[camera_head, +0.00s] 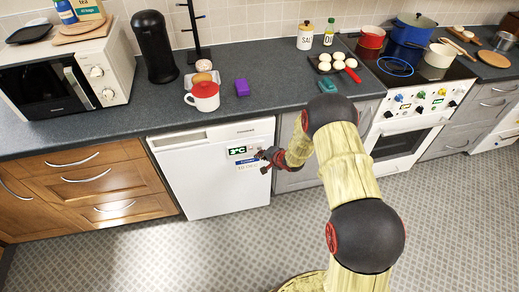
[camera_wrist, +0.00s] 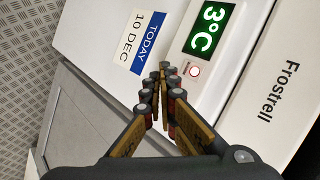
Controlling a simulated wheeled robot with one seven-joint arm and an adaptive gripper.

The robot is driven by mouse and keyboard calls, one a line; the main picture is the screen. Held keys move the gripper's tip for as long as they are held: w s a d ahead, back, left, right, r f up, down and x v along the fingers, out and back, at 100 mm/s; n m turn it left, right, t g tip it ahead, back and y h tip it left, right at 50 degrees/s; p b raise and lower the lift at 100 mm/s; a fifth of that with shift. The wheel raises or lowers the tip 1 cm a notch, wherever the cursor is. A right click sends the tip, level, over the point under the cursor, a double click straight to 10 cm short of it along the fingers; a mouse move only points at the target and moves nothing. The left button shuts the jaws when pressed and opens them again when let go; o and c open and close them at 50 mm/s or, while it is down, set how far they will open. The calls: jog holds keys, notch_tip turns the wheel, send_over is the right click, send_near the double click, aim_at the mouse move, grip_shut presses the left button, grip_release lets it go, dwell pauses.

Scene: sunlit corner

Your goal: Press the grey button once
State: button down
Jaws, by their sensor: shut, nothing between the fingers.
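A white fridge (camera_head: 212,188) stands under the counter, and its front panel shows in the wrist view (camera_wrist: 240,95). A green display (camera_wrist: 209,29) on it reads 3°C. In the head view my gripper (camera_head: 265,158) is at the fridge's upper right; the button is too small to make out there.
A blue and white date label (camera_wrist: 145,41) reading TODAY 10 DEC is beside the display. Wooden drawers (camera_head: 92,181) are left of the fridge and a white oven (camera_head: 402,140) is to the right. The counter (camera_head: 262,65) overhangs above. The floor in front is clear.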

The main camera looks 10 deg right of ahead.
dwell(0.6)
jog(key=shift+w+p, duration=0.4)
jog(key=shift+p, duration=0.05)
jog(key=shift+w, duration=0.35)
dwell(0.4)
dwell(0.4)
jog(key=shift+s+p, duration=0.6)
jog(key=shift+s, duration=0.15)
jog(key=s+p, duration=0.1)
jog(key=s, duration=0.4)
dwell(0.9)
